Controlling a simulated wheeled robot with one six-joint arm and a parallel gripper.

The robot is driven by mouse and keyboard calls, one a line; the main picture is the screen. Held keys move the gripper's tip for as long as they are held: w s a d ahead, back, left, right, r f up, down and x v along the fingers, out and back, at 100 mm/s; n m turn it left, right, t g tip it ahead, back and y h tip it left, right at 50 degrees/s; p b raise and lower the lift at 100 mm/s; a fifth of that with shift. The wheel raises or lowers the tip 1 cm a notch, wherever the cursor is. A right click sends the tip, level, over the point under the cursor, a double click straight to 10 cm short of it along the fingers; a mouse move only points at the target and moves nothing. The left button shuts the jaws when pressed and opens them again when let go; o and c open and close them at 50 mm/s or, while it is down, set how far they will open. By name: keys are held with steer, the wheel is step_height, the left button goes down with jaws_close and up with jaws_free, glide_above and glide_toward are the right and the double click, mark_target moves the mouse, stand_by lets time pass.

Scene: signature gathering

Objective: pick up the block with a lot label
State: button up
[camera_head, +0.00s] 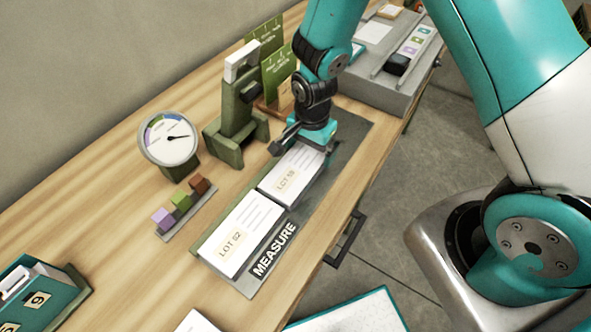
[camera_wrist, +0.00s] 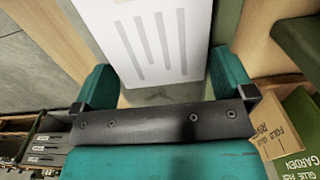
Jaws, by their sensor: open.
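Two white labelled blocks lie end to end on the grey measuring mat (camera_head: 350,135), marked MEASURE at its near end. The nearer block (camera_head: 240,235) reads LOT 52. The farther block (camera_head: 290,174) appears to read LOT 19. My gripper (camera_head: 302,146) is down at the far end of the farther block. In the wrist view, my open gripper (camera_wrist: 165,88) has one teal finger on each side of a white block (camera_wrist: 152,45) with grey printed lines. Whether the fingers touch the block cannot be told. The gripper hides that block's far end in the head view.
A round dial gauge (camera_head: 168,138), a green press-like device (camera_head: 236,110) and a strip of small coloured cubes (camera_head: 182,203) stand left of the mat. A grey tray (camera_head: 375,88) is behind. A teal box (camera_head: 35,295) sits front left.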

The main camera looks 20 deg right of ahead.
steer(key=shift+f, duration=0.2)
steer(key=c, duration=0.8)
